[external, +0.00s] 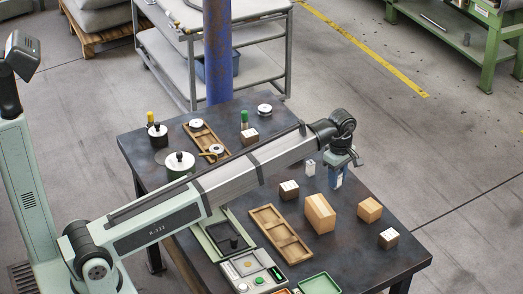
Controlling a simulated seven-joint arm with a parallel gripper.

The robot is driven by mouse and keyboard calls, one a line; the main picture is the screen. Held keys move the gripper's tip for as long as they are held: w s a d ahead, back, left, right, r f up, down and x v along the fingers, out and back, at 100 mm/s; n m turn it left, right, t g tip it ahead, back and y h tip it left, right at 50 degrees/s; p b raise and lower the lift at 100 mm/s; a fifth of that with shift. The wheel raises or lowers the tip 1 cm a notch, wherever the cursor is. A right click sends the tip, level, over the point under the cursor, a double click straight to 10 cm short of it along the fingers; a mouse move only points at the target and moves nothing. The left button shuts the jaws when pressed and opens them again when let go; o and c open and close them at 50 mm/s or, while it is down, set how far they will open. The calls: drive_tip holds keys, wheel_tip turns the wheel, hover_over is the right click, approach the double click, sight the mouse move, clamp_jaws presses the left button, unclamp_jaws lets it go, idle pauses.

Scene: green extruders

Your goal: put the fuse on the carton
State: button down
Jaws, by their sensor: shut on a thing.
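My gripper (338,183), with blue fingers, is over the right half of the dark table, past the end of my outstretched arm. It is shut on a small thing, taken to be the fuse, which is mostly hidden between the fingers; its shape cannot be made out. The largest tan box, which looks like the carton (320,214), stands on the table just below and left of my gripper in the picture. The fingers look apart from the box; their exact height above the table is hard to tell.
A smaller tan box (370,210) and white-topped boxes (388,238) (289,190) stand nearby. A small white item (310,168) is left of my gripper. A wooden tray (280,235) lies left of the carton. A green tray (319,286) is at the front. A blue post (218,50) rises behind.

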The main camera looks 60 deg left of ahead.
sight(321, 206)
drive_tip(key=s+a+r+m, duration=0.2)
drive_tip(key=s+m, duration=0.1)
drive_tip(key=s, duration=0.1)
drive_tip(key=shift+f, duration=5.1)
drive_tip(key=shift+f, duration=0.15)
drive_tip(key=c, duration=0.8)
unclamp_jaws()
wheel_tip(321, 206, up, 12)
drive_tip(key=shift+r, duration=0.2)
